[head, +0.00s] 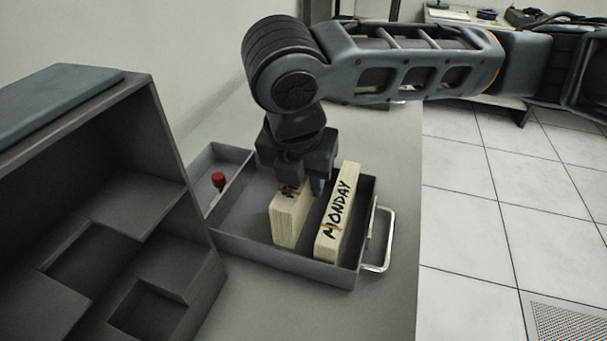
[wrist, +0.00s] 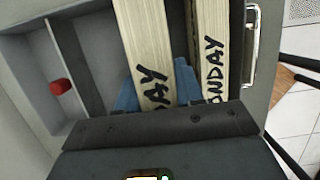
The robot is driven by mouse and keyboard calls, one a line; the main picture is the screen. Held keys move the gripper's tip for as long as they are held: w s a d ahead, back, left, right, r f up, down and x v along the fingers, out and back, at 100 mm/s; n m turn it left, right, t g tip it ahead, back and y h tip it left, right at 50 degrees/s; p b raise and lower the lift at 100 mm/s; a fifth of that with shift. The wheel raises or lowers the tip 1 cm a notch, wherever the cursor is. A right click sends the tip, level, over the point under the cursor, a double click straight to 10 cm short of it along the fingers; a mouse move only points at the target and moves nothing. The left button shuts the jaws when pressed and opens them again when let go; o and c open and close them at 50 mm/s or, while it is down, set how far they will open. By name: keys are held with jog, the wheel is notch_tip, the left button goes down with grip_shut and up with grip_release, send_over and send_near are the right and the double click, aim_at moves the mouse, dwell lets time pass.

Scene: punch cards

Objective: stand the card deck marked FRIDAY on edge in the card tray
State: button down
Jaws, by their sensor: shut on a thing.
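The card tray (head: 237,249) is a grey box with a metal handle at its right end. My gripper (head: 303,183) is over the tray and shut on a pale card deck (head: 288,222). In the wrist view the blue fingertips (wrist: 157,90) lie on both sides of this deck (wrist: 142,35). The deck stands on edge inside the tray. Its marking is mostly hidden; only its last letters, "AY", show clearly. A second deck, marked MONDAY (head: 337,212), stands on edge to its right, with a narrow gap between them holding one fingertip.
A red knob (head: 218,180) sits in the tray's narrow left compartment. A dark grey cabinet with open compartments (head: 160,215) stands close to the tray's left. Tray floor left of the held deck is free. The table's right edge is just beyond the handle (head: 385,242).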

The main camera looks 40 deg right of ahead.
aim_at(304, 184)
jog(key=shift+f, duration=0.15)
dwell(0.5)
jog(key=shift+f+b, duration=1.5)
jog(key=shift+f, duration=0.75)
jog(key=c, duration=0.6)
grip_release()
jog(key=shift+c, duration=0.2)
jog(key=shift+v, duration=3.9)
